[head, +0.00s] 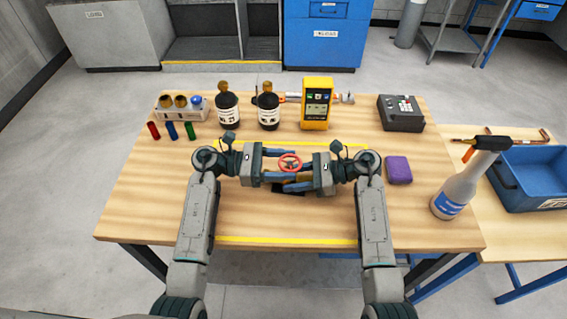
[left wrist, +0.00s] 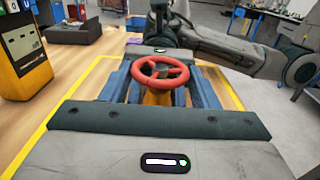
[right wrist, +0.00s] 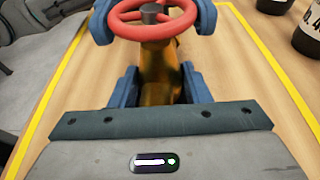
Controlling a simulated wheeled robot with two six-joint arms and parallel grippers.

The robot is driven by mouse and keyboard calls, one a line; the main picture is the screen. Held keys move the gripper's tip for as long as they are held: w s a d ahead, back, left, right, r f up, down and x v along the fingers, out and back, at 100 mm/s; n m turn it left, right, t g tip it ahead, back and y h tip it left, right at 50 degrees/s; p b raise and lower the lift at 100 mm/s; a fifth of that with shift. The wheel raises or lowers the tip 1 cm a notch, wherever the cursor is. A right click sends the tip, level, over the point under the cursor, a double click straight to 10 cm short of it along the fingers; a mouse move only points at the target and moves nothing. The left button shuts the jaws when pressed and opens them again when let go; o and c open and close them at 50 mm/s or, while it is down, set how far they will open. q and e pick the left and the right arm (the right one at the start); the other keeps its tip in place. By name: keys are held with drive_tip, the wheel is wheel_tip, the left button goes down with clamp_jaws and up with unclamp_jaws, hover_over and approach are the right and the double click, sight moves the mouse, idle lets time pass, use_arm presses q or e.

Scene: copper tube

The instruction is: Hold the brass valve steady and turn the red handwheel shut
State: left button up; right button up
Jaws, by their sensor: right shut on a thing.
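The red handwheel (head: 290,157) sits on top of the brass valve, between my two facing grippers over the table. In the right wrist view the brass valve (right wrist: 160,70) is upright below the wheel. My right gripper (head: 298,181) is shut on the valve's brass body, a blue finger on each side. My left gripper (head: 281,163) is open, with its blue fingers spread on either side of the handwheel (left wrist: 160,84). Its fingertips look very near the rim; I cannot tell whether they touch. The valve's base is mostly hidden by the grippers.
A yellow meter (head: 317,104), two dark jars (head: 228,113) (head: 268,113) and a grey box (head: 401,113) stand along the back. A purple block (head: 398,170) and a spray-like bottle (head: 455,194) are at right. The front of the wooden table (head: 287,222) is clear.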

use_arm(q)
drive_tip(key=shift+c, duration=0.6)
drive_tip(key=m+g, duration=0.2)
drive_tip(key=g, duration=0.1)
drive_tip(key=shift+w, duration=0.25)
drive_tip(key=shift+w+m+g+y, duration=0.1)
drive_tip(key=shift+m+g+y, duration=0.6)
drive_tip(key=shift+m+g, duration=0.95)
drive_tip(key=shift+n+g, duration=0.35)
drive_tip(key=o, duration=1)
drive_tip(key=shift+v, duration=3.7)
